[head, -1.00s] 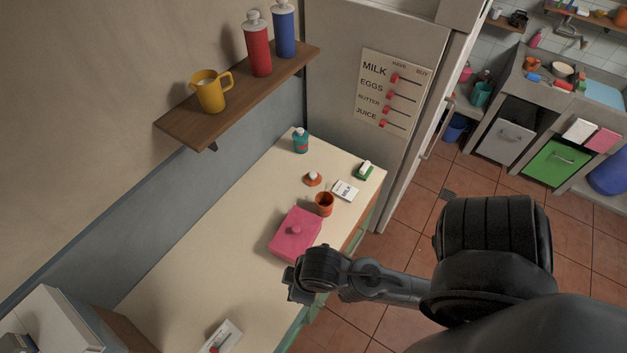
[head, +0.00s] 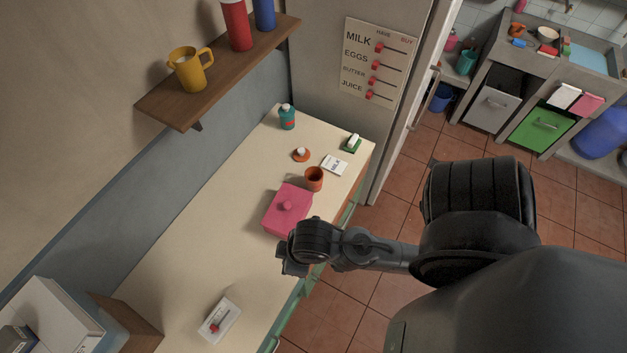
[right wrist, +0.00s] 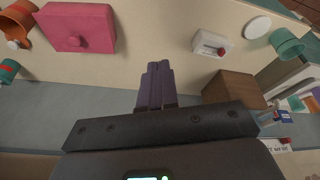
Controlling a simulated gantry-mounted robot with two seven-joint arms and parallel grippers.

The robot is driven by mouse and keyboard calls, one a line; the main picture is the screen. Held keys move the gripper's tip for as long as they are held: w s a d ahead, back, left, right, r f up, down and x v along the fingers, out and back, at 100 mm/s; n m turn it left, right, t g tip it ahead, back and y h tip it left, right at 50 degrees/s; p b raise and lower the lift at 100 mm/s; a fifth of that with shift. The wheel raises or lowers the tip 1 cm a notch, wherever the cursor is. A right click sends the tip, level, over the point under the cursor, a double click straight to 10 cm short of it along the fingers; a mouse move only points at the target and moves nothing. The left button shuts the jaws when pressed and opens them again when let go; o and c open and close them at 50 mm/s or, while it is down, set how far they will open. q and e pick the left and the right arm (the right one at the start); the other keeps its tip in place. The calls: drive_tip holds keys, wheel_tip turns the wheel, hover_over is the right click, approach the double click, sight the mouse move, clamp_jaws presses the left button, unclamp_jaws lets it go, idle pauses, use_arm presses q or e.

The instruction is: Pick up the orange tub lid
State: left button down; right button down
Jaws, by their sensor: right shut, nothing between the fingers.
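The orange tub lid (head: 301,155) lies flat on the counter (head: 195,250), a small orange disc with a pale knob. The orange tub (head: 314,178) stands upright just in front of it, apart from it. My right gripper (head: 289,264) is near the counter's front edge, beside the pink box and well short of the lid. In the right wrist view its fingers (right wrist: 155,84) are shut and empty. My left gripper is not in view.
A pink lidded box (head: 288,209) stands between my right gripper and the tub. A milk card (head: 334,164), a green-based block (head: 351,143) and a teal bottle (head: 287,117) surround the lid. A wooden shelf (head: 220,75) overhangs the back. The counter's middle is clear.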

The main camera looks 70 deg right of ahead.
drive_tip(key=c, duration=1.8)
unclamp_jaws()
drive_tip(key=o, duration=1.8)
